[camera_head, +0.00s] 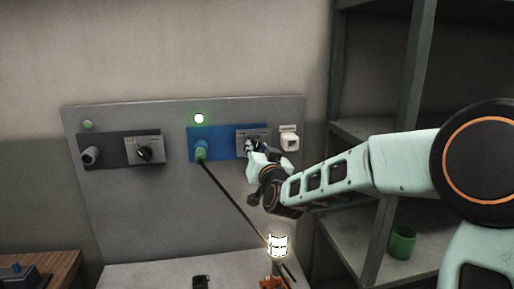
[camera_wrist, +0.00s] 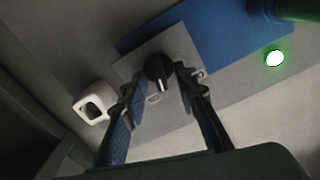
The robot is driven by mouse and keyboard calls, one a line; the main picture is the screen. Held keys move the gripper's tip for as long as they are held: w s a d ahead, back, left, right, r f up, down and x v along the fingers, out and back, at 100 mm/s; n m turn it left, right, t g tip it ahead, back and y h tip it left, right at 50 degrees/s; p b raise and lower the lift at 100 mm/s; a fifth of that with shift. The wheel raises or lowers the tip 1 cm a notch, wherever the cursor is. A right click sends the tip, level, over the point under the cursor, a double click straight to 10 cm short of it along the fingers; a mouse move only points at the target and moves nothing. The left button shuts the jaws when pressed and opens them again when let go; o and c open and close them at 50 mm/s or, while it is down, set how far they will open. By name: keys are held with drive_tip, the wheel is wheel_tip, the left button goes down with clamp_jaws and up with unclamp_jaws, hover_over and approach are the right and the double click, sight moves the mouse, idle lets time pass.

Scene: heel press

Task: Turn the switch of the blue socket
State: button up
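The blue socket panel (camera_head: 210,134) is mounted on the grey board, with a green plug (camera_head: 201,154) in its socket and a bright green lamp (camera_head: 199,118) above. Its switch is a round black knob (camera_wrist: 159,72) with a light pointer mark, on a grey plate (camera_wrist: 180,38). In the head view, my gripper (camera_head: 251,149) is in front of this switch and hides most of the knob. In the wrist view, my gripper (camera_wrist: 160,78) is open, with one finger on each side of the knob. I cannot tell whether either finger touches it.
A white holder (camera_head: 289,140) sits just right of the switch; it also shows in the wrist view (camera_wrist: 93,106). A dark socket panel (camera_head: 111,150) with its own black knob (camera_head: 145,154) is at left. A black cable (camera_head: 232,200) runs down to a lit lantern (camera_head: 278,244). Shelves stand at right.

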drive_tip(key=shift+w+a, duration=0.1)
drive_tip(key=shift+w, duration=0.25)
clamp_jaws()
drive_tip(key=shift+f+m+b, duration=0.1)
drive_tip(key=shift+m+b, duration=1.9)
drive_tip(key=shift+b, duration=0.45)
unclamp_jaws()
